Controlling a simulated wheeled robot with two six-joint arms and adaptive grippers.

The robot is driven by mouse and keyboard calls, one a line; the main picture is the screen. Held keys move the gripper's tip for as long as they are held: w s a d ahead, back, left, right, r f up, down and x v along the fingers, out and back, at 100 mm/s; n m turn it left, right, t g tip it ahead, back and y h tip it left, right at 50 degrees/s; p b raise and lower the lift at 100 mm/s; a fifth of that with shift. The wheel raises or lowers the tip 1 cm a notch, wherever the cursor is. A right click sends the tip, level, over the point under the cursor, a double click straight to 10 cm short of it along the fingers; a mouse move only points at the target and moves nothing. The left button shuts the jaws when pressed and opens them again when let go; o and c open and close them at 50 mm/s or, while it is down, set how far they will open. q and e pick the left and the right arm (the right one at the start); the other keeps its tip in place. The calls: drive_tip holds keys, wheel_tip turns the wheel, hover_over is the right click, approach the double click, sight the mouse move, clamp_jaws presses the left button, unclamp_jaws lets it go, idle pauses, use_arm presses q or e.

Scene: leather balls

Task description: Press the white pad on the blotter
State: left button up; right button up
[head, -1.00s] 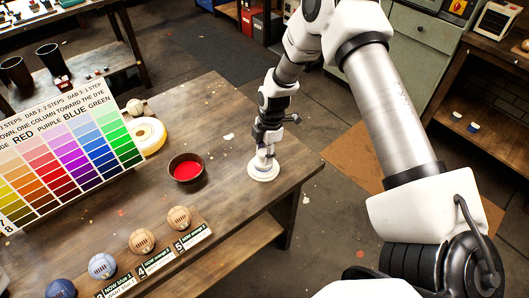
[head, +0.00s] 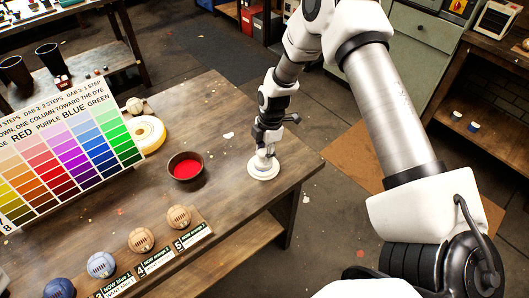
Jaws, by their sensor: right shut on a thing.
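A round white blotter (head: 263,175) lies flat on the wooden table near its right corner. My right gripper (head: 265,151) points down over the blotter and is shut on the white pad (head: 262,162). The pad is small and partly hidden by the fingers. It is at the blotter's surface or just above it; I cannot tell whether they touch. My left gripper is not in view.
A dark bowl of red dye (head: 186,167) stands left of the blotter. Several leather balls, including a tan one (head: 179,217), line the front edge.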

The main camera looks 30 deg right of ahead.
idle(0.5)
wheel_tip(320, 180, up, 5)
drive_tip(key=p, duration=0.3)
drive_tip(key=shift+r, duration=0.1)
idle(0.4)
